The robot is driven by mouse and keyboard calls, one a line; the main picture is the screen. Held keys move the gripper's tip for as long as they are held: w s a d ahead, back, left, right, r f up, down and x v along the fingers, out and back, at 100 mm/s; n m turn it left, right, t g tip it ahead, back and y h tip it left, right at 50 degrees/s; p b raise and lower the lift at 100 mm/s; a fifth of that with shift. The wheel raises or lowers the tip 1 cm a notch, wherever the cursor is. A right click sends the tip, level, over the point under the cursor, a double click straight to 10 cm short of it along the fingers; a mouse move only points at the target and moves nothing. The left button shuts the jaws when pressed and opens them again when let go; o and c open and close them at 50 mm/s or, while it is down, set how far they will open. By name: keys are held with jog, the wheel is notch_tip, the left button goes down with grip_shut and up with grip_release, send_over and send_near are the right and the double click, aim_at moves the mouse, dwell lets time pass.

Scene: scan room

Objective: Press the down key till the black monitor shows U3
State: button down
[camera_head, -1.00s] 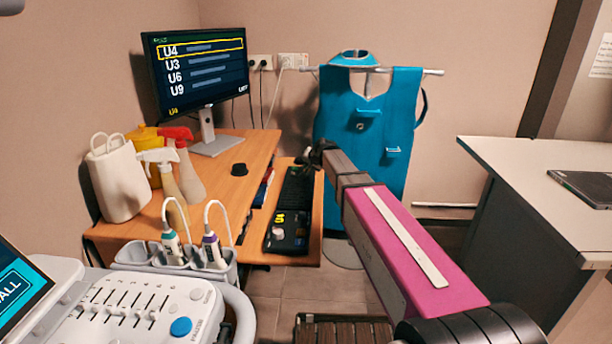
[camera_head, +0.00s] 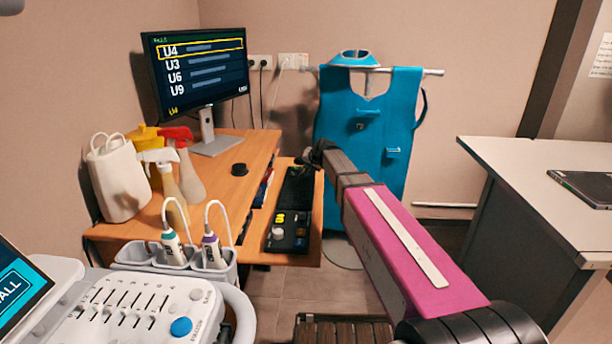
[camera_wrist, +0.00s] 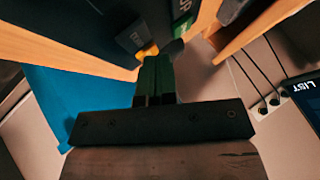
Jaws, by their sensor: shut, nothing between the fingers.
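The black monitor (camera_head: 199,73) stands on the wooden desk and lists U4, U3, U6 and U9. A yellow frame is around U4, the top line, and yellow text at the bottom left looks like U4. The black keyboard (camera_head: 297,190) lies on a lower shelf of the desk; its keys are too small to read. My gripper (camera_head: 312,158) is over the far end of the keyboard in the head view. In the wrist view my gripper (camera_wrist: 156,62) is shut and empty, its tips at a yellow-orange key (camera_wrist: 148,50) on a dark panel. I cannot tell whether they touch.
A black control box (camera_head: 288,232) with a pale knob sits at the shelf's near end. Spray bottles (camera_head: 188,170) and a white bag (camera_head: 118,180) stand on the desk. A blue apron (camera_head: 365,130) hangs behind my arm. A white-topped table (camera_head: 540,190) is at right.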

aim_at(308, 174)
jog(key=shift+f, duration=0.15)
dwell(0.6)
jog(key=shift+f, duration=0.25)
jog(key=shift+f, duration=0.4)
dwell(0.9)
jog(key=shift+r, duration=0.85)
jog(key=shift+r, duration=2.5)
jog(key=shift+s, duration=0.1)
